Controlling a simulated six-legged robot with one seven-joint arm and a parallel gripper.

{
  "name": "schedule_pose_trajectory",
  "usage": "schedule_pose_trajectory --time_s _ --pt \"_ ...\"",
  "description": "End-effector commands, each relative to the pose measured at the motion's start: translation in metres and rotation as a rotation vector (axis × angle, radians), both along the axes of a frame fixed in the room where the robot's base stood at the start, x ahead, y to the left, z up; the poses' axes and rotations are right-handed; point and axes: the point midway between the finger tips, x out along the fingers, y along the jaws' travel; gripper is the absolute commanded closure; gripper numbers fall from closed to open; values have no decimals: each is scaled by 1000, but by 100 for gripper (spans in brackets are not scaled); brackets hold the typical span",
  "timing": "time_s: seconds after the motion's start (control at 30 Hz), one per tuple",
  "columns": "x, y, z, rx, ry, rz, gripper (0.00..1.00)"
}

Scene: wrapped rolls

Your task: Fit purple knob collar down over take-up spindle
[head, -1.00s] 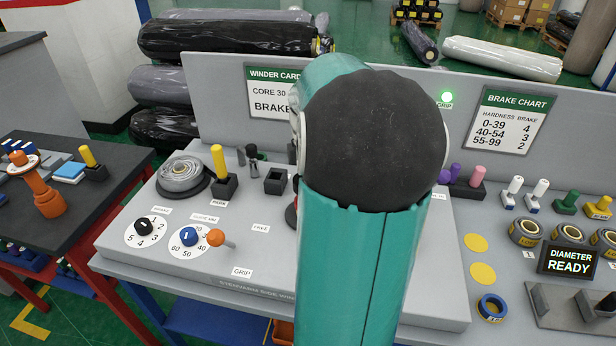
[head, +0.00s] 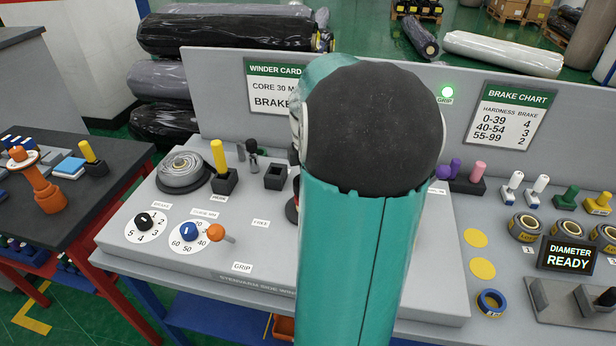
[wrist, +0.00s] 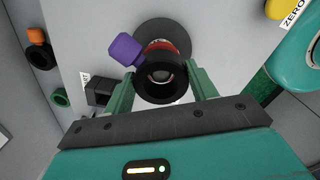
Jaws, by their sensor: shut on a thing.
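The purple knob collar (wrist: 160,88) shows in the wrist view as a black ring with a purple knob (wrist: 125,48) sticking out to the upper left. My gripper (wrist: 162,85) is shut on the black ring, with a green finger on each side. The take-up spindle (wrist: 181,38), with its wide dark round base and a red band, lies behind the ring. Something pale shows through the ring's hole. I cannot tell whether the collar is around the spindle or only above it. In the head view my arm hides the gripper, the collar and most of the spindle.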

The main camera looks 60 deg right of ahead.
Motion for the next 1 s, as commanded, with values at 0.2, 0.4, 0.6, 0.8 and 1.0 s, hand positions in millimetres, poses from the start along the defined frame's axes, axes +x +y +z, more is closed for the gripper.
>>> schedule_pose_trajectory --time_s 0.2,0.4,0.6,0.8,1.0 --pt "0 0 -5 -1 -1 0 72" --pt "0 0 -10 0 0 0 72" --pt "0 0 -14 0 0 0 72" --pt "0 0 -16 -1 -1 0 22" --pt "0 0 -16 0 0 0 18"
